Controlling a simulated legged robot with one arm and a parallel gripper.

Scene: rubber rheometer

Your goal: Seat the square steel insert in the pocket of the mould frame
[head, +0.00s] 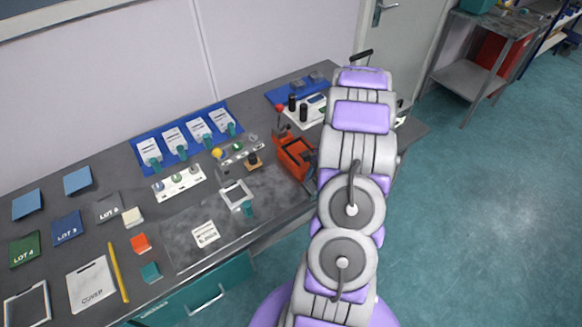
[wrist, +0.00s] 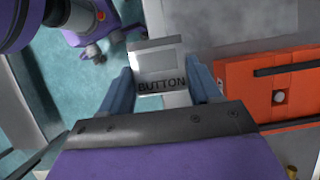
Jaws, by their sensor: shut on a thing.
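The wrist view shows my gripper (wrist: 162,72) with its two blue fingers shut on a light-grey square piece (wrist: 158,60) marked BUTTON, which appears to be the steel insert. In the head view, a pale square frame with a dark middle (head: 236,194), apparently the mould frame, lies on the grey mat (head: 185,243). The frame cannot be made out in the wrist view. In the head view my arm hides the gripper and the held piece.
An orange device with a red-knobbed lever (head: 294,157) stands right of the mat; its orange body (wrist: 285,85) is close on the right in the wrist view. A teal cup (head: 248,210) touches or nearly touches the frame. A label card (head: 205,234) lies on the mat.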

